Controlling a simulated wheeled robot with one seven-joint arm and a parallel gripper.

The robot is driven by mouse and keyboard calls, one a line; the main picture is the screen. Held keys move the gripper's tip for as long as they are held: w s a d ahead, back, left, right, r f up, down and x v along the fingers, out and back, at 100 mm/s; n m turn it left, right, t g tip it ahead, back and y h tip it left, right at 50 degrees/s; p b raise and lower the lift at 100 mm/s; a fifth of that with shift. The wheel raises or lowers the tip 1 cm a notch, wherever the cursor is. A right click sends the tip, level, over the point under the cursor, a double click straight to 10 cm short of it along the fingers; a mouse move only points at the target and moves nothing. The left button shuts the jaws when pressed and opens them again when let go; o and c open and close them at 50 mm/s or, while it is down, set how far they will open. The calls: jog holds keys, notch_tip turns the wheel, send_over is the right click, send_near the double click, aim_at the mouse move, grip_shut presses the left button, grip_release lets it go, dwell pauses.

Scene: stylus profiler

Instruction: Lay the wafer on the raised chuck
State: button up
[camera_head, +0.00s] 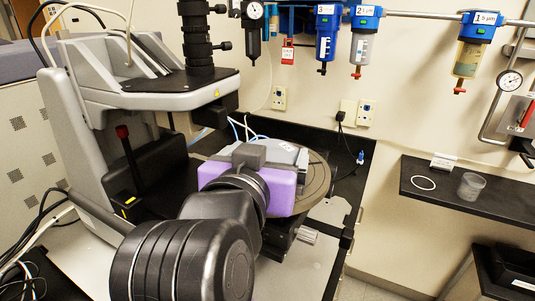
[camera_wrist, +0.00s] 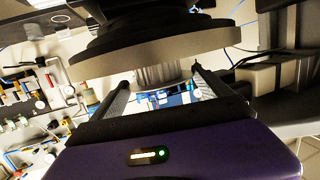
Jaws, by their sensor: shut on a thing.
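My purple-bodied gripper (camera_head: 248,182) reaches over the near side of the round grey stage plate (camera_head: 318,185) in the head view. The gripper also shows in the wrist view (camera_wrist: 162,76), with its two dark fingers apart at the plate's edge. A bright blue-and-white patch (camera_wrist: 165,98) between the fingers seems to be the shiny wafer, held by them; its outline is unclear. In the wrist view, which is upside down, the plate's rim (camera_wrist: 150,62) fills the top. A pale ribbed piece (camera_wrist: 162,75), perhaps the raised chuck, juts from the plate. My gripper hides this area in the head view.
The profiler's grey column and head (camera_head: 150,85) stand close on the left, with a black optical tube (camera_head: 196,40) above. A black shelf (camera_head: 460,200) at right holds a white ring (camera_head: 423,183) and a clear beaker (camera_head: 471,186). Blue-topped filters (camera_head: 326,30) hang behind.

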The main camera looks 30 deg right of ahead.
jog(key=o, duration=1.9)
jog(key=shift+p+v, duration=0.65)
jog(key=shift+v, duration=2.85)
